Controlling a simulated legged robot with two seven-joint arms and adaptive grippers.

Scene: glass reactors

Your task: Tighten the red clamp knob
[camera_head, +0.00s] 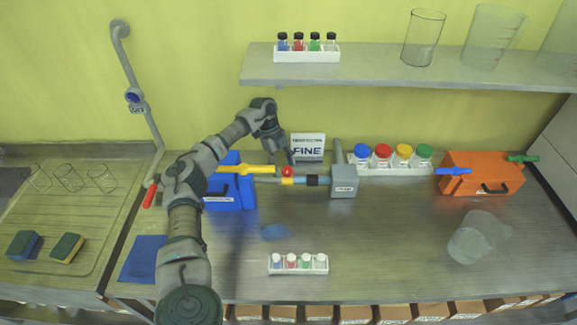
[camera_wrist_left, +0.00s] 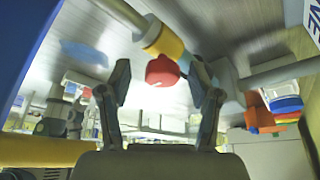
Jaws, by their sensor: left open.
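The red clamp knob (camera_head: 287,171) sits on a horizontal pipe (camera_head: 264,180) beside a yellow band. In the left wrist view the red knob (camera_wrist_left: 162,71) shows between my two fingertips, beyond them, below a yellow collar (camera_wrist_left: 167,46). My left gripper (camera_head: 284,153) reaches down from behind the pipe, close above the knob. Its fingers (camera_wrist_left: 160,84) stand apart on either side of the knob in the left wrist view. Whether a finger touches the knob cannot be told. My right gripper does not show.
A grey box (camera_head: 344,181) ends the pipe on the right. A yellow lever (camera_head: 245,169) and a blue case (camera_head: 229,203) lie left of the knob. The FINE sign (camera_head: 308,147) stands behind. A shelf (camera_head: 400,77) hangs above. A small vial rack (camera_head: 298,270) stands in front.

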